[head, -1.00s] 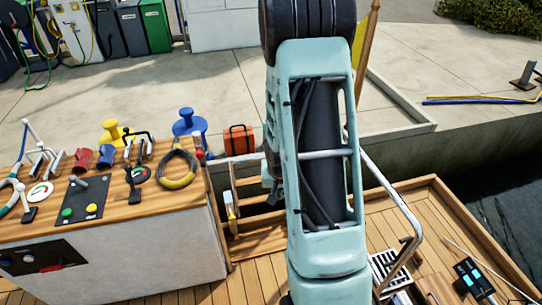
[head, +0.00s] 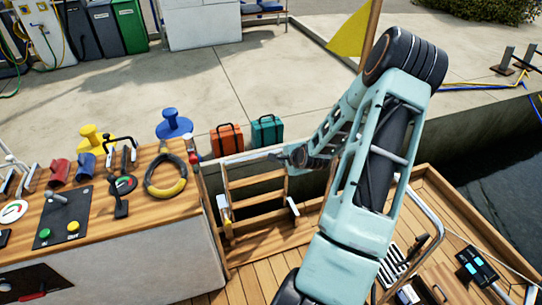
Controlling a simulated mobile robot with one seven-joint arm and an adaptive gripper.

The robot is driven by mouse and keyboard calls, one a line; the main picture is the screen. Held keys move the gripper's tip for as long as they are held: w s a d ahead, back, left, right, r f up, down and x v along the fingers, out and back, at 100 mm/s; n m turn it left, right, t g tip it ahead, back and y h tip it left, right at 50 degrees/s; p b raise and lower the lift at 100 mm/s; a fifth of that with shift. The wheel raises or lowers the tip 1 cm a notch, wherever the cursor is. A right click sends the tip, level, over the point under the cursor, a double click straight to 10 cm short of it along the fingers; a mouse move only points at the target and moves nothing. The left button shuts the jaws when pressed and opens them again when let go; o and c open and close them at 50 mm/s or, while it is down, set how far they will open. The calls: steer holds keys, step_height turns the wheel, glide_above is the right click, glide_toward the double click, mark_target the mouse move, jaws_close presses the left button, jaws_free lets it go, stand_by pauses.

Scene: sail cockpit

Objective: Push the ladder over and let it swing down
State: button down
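The ladder (head: 257,201) has wooden rungs and stands at the deck's quay-side edge, in the middle of the head view, just right of the console. Its top bar is pale. My arm reaches from the lower middle up to the right and bends back left. My gripper (head: 281,157) is at the ladder's upper right corner, small and dark. I cannot tell whether it touches the ladder or whether its fingers are apart. My arm hides the area right of the ladder.
An orange case (head: 227,139) and a teal case (head: 267,131) stand on the quay behind. A bent metal rail (head: 428,250) and a grate are at right. Deck shows in front of the ladder.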

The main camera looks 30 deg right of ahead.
steer(key=w+r+b+x, duration=0.1)
steer(key=b+x, duration=0.2)
steer(key=x, duration=0.9)
steer(key=shift+w+d+b, duration=0.15)
steer(key=shift+w+b, duration=0.25)
steer(key=shift+r, duration=0.1)
